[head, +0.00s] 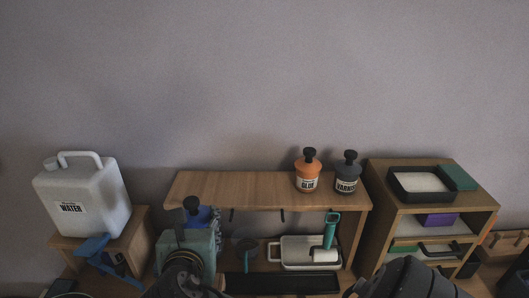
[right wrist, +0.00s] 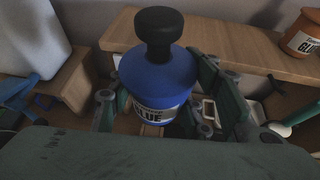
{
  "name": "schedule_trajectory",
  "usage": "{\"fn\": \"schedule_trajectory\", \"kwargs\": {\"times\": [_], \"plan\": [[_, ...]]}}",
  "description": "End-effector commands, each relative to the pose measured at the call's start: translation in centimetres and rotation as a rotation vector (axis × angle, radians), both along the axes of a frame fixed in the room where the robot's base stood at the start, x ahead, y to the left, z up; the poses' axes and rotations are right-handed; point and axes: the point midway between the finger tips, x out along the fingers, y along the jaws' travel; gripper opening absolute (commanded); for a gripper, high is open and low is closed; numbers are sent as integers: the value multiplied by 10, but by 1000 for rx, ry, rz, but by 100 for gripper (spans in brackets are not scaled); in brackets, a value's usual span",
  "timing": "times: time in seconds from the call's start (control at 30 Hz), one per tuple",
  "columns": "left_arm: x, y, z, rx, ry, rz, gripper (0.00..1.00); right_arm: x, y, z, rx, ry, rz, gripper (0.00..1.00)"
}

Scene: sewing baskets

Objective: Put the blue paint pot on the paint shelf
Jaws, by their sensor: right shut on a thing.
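The blue paint pot (right wrist: 158,82) has a black knob lid and a pale label, partly hidden, ending in "LUE". My right gripper (right wrist: 155,122) is shut around it, with green fingers on both sides, and the pot looks upright. In the head view the pot (head: 203,215) shows behind the green right gripper (head: 188,243), in front of the left part of the wooden shelf (head: 230,188). The pot appears clear of the shelf board. My left gripper is not in view.
An orange glue pot (head: 308,175) and a grey varnish pot (head: 346,176) stand on the shelf's right end; its left and middle are bare. A white water jug (head: 84,197) stands left. A cubby unit (head: 436,212) with a black tray (head: 423,184) stands right. A white tray with a roller (head: 310,250) lies below the shelf.

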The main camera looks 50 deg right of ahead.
Motion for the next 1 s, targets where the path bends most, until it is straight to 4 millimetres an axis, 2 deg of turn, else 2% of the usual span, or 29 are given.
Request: {"fn": "schedule_trajectory", "kwargs": {"times": [0.03,0.3,0.5,0.6,0.73,0.87,1.0], "plan": [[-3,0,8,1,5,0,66,8,-15,18,0,-9,-45,0],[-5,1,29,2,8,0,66,32,-94,81,2,-10,-294,0],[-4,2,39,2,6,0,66,36,-136,116,3,-11,-427,0],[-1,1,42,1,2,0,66,35,-148,125,3,-11,-464,0],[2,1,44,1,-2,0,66,38,-153,128,1,-8,-486,0],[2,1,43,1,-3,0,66,51,-147,119,0,-7,-489,0],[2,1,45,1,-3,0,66,73,-133,104,0,-5,-488,0]]}}
